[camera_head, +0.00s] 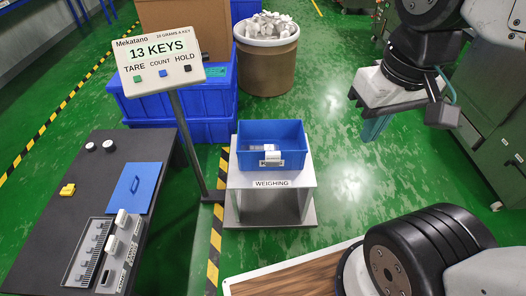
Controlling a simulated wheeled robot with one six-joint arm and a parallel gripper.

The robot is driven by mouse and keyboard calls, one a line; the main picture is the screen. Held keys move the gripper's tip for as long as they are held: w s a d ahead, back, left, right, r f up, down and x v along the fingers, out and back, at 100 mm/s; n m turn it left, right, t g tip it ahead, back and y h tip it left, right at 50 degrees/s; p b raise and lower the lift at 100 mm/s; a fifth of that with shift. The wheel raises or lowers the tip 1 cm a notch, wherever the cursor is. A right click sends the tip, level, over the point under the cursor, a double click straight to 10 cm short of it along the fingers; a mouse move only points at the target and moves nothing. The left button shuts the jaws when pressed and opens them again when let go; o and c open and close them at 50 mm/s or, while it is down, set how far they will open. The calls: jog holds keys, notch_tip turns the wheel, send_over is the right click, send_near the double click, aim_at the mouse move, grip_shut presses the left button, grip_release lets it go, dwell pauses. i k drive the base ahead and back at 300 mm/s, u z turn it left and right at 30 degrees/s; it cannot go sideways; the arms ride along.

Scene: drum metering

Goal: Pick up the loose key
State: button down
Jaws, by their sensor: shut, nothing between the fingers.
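My gripper (374,129) hangs at the upper right, above the green floor. Its teal fingers point down, are shut and hold nothing. It is to the right of the blue bin (252,132) and apart from it. White-grey key-like pieces (262,148) show inside this bin, and a white piece (270,159) shows at its front wall. White blocks (122,219) are on the grey panel at the lower left. I cannot tell which piece is the loose key.
The bin stands on the weighing stand (308,170). A brown drum (266,72) heaped with white pieces stands behind. A sign on a post (160,60) reads 13 KEYS. The black table (62,225) at left holds a yellow item (68,189) and a blue plate (133,188). Floor right of the stand is clear.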

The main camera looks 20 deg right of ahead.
aim_at(78, 278)
jog(key=k, duration=1.25)
jog(key=u, duration=0.95)
jog(key=i, duration=1.05)
jog(key=u, duration=0.1)
jog(key=k, duration=0.55)
jog(key=z, duration=0.65)
jog(key=i, duration=1.25)
jog(key=u, duration=0.55)
